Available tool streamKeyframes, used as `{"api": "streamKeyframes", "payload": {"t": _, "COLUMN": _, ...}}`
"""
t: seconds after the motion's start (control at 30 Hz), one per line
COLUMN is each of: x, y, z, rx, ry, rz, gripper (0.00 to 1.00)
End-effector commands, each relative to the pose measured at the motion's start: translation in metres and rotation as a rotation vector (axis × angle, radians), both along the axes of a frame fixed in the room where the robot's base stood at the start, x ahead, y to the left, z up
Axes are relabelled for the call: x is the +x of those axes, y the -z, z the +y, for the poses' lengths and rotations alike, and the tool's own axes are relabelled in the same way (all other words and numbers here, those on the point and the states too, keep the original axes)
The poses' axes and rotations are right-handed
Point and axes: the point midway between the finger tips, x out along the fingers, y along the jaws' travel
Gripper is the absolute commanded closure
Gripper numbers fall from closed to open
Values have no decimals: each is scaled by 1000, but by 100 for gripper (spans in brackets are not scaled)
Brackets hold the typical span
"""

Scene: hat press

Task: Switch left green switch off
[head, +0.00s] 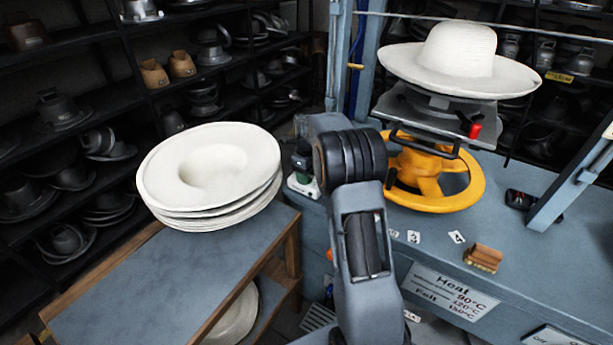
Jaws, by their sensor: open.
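No switch is clearly readable in the head view. A small device with a dark top, a green part and a pale base (303,180) stands at the left end of the blue-grey bench (530,250), just left of my arm. I cannot tell whether it is the left green switch, or whether it is on or off. My arm rises from the bottom middle and bends in front of the bench. My gripper is not in view; the far end of the arm is hidden behind its own joint.
A press with a yellow handwheel (462,190) carries a white hat (463,58); a red knob (475,130) shows below. Stacked white hat blanks (210,170) lie on a side table (140,300). Dark shelves (95,110) line the back left. A wooden block (483,258) lies on the bench.

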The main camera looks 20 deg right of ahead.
Motion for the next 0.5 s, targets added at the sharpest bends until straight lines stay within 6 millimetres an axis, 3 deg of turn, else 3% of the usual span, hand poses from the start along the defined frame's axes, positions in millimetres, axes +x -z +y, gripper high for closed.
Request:
{"api": "streamKeyframes", "payload": {"t": 0.43, "x": 0, "y": 7, "z": 0, "rx": 0, "ry": 0, "rz": 0, "gripper": 51}}
{"api": "streamKeyframes", "payload": {"t": 0.5, "x": 0, "y": 7, "z": 0, "rx": 0, "ry": 0, "rz": 0, "gripper": 58}}
